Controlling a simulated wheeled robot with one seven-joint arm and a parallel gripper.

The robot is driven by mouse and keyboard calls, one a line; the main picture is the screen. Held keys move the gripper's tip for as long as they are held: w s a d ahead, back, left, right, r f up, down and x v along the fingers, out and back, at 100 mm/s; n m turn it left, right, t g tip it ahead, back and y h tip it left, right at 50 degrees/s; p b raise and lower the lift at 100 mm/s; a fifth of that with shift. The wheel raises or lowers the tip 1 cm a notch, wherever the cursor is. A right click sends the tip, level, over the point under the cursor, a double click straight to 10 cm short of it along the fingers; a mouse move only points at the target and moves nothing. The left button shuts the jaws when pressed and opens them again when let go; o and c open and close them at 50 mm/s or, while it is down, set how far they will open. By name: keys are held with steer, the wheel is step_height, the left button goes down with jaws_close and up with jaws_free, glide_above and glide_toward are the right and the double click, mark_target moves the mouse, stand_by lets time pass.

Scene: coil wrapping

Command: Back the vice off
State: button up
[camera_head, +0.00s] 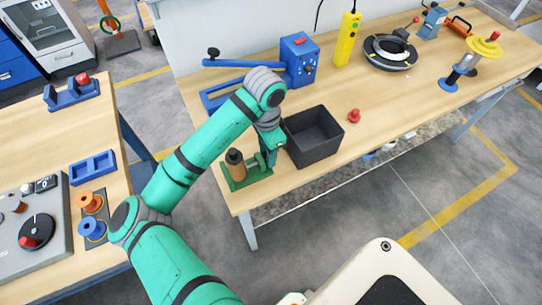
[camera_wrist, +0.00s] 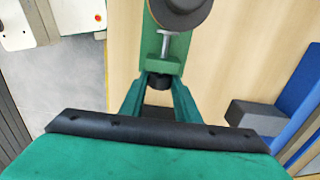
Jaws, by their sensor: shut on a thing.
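A small green vice (camera_head: 239,184) stands near the front left corner of the bench, with an upright brown cylinder with a dark top (camera_head: 236,166) at its left end. In the wrist view the vice (camera_wrist: 150,45) has a metal screw (camera_wrist: 165,46) that ends in a dark knob (camera_wrist: 159,82). The cylinder's round top (camera_wrist: 183,8) shows at the upper edge. My gripper (camera_wrist: 159,90) has its two fingers on either side of the knob and is shut on it. In the head view my gripper (camera_head: 271,157) is at the vice's right end, its fingertips partly hidden.
A black open bin (camera_head: 330,150) stands close to the right of my gripper. A blue fixture (camera_head: 300,68) with a long lever is behind. A red knob-like piece (camera_head: 354,115), a yellow controller (camera_head: 347,40) and a dark ring (camera_head: 390,52) are farther right. The bench edge is close in front.

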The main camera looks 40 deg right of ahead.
steer(key=shift+s+a+t, duration=0.1)
steer(key=shift+s+t, duration=0.25)
steer(key=shift+t, duration=0.85)
steer(key=shift+f+t+h, duration=0.1)
steer(key=shift+t+h, duration=0.3)
steer(key=shift+t, duration=0.3)
steer(key=shift+s, duration=0.1)
steer(key=shift+s+a+f+t+h, duration=0.1)
steer(key=shift+s+t+h, duration=0.1)
steer(key=shift+t, duration=0.65)
steer(key=shift+s+f+t+h, duration=0.1)
steer(key=shift+t+h, duration=0.1)
steer(key=shift+t, duration=0.65)
steer(key=o, duration=0.6)
steer(key=shift+w+r+g+y, duration=0.1)
steer(key=shift+w+g+y, duration=0.1)
steer(key=shift+g, duration=0.7)
steer(key=shift+w+r+g+y, duration=0.1)
steer(key=shift+w+g+y, duration=0.1)
steer(key=shift+g, duration=0.7)
